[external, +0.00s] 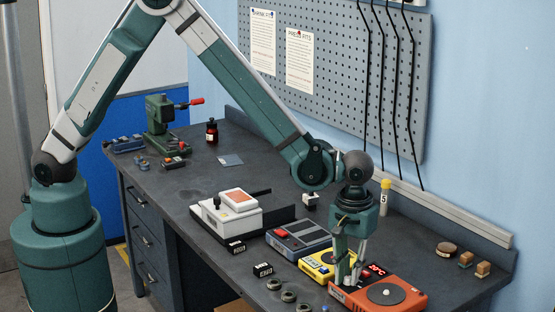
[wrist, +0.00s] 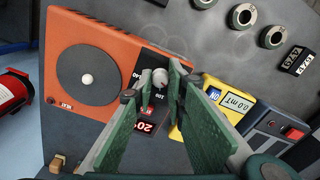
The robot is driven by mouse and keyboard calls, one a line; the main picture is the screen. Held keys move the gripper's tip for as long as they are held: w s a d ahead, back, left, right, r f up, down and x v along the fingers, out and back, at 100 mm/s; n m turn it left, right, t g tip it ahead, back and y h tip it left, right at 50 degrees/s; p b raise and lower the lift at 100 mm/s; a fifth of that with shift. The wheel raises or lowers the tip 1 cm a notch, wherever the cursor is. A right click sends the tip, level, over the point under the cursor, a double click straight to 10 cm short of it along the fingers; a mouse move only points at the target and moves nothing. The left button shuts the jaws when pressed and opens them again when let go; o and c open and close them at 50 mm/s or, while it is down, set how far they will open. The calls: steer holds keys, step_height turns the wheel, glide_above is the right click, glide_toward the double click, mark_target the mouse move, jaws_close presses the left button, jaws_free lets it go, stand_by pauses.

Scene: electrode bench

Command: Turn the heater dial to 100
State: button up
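The heater is an orange hotplate (external: 402,297) at the bench's front right, with a round dark grey plate and a red display (external: 375,269) reading about 20 °C. It also shows in the wrist view (wrist: 112,36). Its small grey dial (wrist: 160,78) sits on a black panel beside the plate, with white scale marks too small to read surely. My gripper (external: 346,282) points down over the heater's left end. In the wrist view its green fingers stand apart, with the tips on either side of the dial; whether they touch it is unclear.
A yellow meter (external: 318,264) stands close beside the heater, with a grey device (external: 298,238) behind it. Several ring-shaped parts (external: 288,296) and small black label blocks (external: 263,270) lie left of these. A yellow-capped tube (external: 385,197) stands behind my gripper.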

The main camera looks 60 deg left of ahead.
mark_target(348, 277)
steer(key=shift+m+b, duration=0.4)
steer(key=shift+b, duration=0.05)
steer(key=m+b, duration=0.3)
steer(key=shift+f, duration=0.15)
steer(key=m+b, duration=0.2)
steer(key=m, duration=0.3)
stand_by(0.3)
steer(key=o, duration=0.9)
steer(key=shift+r, duration=0.3)
steer(key=shift+r, duration=5.9)
